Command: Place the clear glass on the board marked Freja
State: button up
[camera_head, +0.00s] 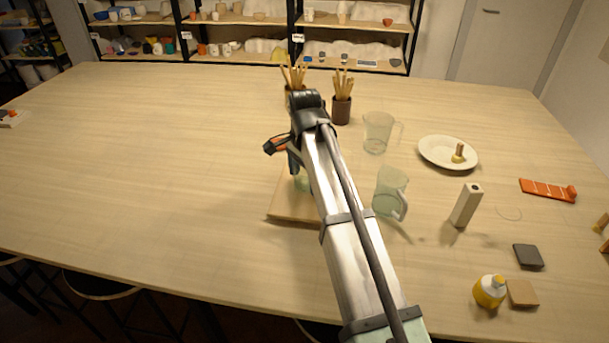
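A pale wooden board (285,207) lies on the table, partly hidden under my arm; I can read no name on it. My gripper (294,168) is over the board, pointing down, its fingertips mostly hidden by my own arm. A small piece of a greenish clear glass (302,183) shows at the fingers, above or on the board; I cannot tell whether it is gripped or touching the board.
To the right are a white plate (433,158) with a small object, an upright beige block (466,205), a yellow bottle (489,291) and an orange strip (547,190).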

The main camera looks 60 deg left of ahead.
jog(key=shift+r, duration=0.1)
notch_tip(320, 180, up, 12)
dwell(0.7)
